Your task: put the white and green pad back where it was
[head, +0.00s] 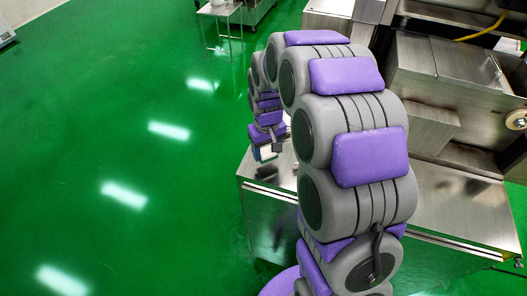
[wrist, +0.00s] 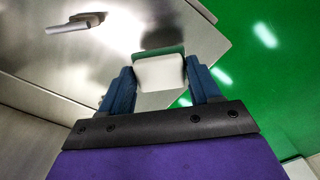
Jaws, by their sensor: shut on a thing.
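The white and green pad (wrist: 160,72) is between the two blue fingers of my gripper (wrist: 162,84) in the wrist view. Its white face is toward the camera, and a green strip runs along its far edge. My gripper is shut on it. In the head view the pad (head: 265,152) is small, below my gripper (head: 268,146), near the left end of the steel table (head: 461,205). A dark shadow or reflection lies on the steel beyond the pad in the wrist view. I cannot tell whether the pad touches the steel.
A steel machine (head: 425,75) stands behind the table at the right. Green floor (head: 120,120) is open to the left, with a small table (head: 219,9) at the back.

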